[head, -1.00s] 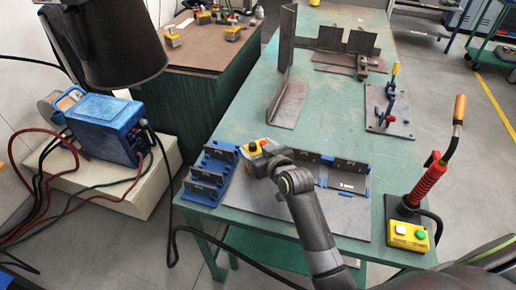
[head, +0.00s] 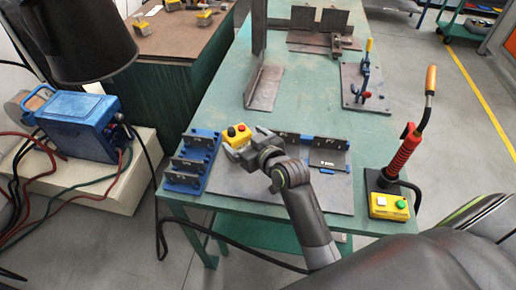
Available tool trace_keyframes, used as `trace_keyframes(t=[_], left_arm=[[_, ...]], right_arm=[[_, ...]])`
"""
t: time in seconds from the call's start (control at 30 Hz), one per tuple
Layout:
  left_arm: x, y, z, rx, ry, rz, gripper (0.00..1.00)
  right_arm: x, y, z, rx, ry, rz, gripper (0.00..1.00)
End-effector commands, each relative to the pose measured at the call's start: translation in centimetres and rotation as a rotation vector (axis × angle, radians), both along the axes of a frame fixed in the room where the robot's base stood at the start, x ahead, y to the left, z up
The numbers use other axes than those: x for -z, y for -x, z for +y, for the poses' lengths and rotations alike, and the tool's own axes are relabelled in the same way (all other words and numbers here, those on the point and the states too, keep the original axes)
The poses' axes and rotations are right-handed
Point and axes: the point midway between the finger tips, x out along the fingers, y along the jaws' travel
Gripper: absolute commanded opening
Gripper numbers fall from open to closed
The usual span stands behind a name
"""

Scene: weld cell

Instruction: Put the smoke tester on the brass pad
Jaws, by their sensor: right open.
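A small yellow box with a red and a black button on top (head: 237,136) is at the left end of the grey plate on the green table. I take it for the smoke tester, but no label is readable. My right gripper (head: 243,151) is open, right at the box's near side. Its jaws partly hide the box's lower part, so I cannot tell whether they touch it. I cannot make out a brass pad; it may be hidden under the box or gripper. My left gripper is not in view.
A blue rack (head: 187,181) stands just left of the box. Dark angle pieces with blue parts (head: 328,153) lie to the right. A tall angle frame (head: 262,85) stands behind.

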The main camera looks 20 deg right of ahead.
Motion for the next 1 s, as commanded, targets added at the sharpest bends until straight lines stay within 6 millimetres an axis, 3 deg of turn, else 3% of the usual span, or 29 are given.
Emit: trace_keyframes(t=[0.2,0.4,1.0], left_arm=[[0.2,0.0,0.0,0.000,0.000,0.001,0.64],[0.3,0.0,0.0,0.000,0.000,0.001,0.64],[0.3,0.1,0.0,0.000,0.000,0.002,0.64]], right_arm=[[-1.1,3.8,-0.7,0.001,0.000,0.001,0.90],[-1.8,5.9,-1.1,0.000,0.000,0.000,0.90],[-2.1,6.5,-1.2,0.000,0.000,0.000,0.90]])
